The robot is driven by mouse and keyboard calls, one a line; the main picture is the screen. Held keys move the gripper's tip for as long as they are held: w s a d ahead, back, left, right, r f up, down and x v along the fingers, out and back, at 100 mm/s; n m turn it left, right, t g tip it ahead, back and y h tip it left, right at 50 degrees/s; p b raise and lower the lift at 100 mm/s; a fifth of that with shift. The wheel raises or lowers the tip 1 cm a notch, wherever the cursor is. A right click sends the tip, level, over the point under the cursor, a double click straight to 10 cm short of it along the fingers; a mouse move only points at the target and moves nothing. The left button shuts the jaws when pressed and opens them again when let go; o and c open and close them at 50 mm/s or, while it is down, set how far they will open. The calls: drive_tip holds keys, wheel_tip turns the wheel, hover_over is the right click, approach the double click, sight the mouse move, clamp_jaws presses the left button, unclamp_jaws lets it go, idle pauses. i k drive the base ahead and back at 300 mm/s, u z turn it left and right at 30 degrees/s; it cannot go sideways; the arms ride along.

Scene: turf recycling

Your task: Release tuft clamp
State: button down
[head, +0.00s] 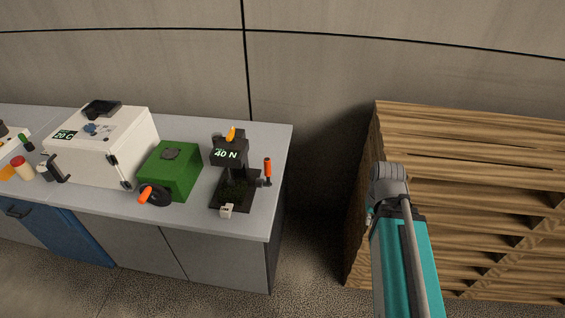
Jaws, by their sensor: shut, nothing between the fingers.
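A dark tester (231,155) with a "40 N" display stands at the right end of the grey worktop. A small orange piece (231,134) sticks up from its top. An orange-handled lever (267,169) stands upright at its right side. A dark green turf tuft (233,192) sits on the tester's black base, under the head; I cannot tell which part grips it. A small pale block (226,210) is at the base's front edge. My teal arm shows at the right, well away from the tester. My gripper's fingers do not show.
A green box (171,170) with an orange-handled black wheel stands left of the tester. A white "20 C" box (102,146) is further left. The worktop (275,200) ends just right of the tester. A slatted wooden stack (470,180) stands at the right.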

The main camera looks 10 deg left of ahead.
sight(267, 166)
drive_tip(key=z, duration=0.6)
drive_tip(key=k, duration=0.9)
drive_tip(key=u, duration=0.7)
drive_tip(key=i, duration=1)
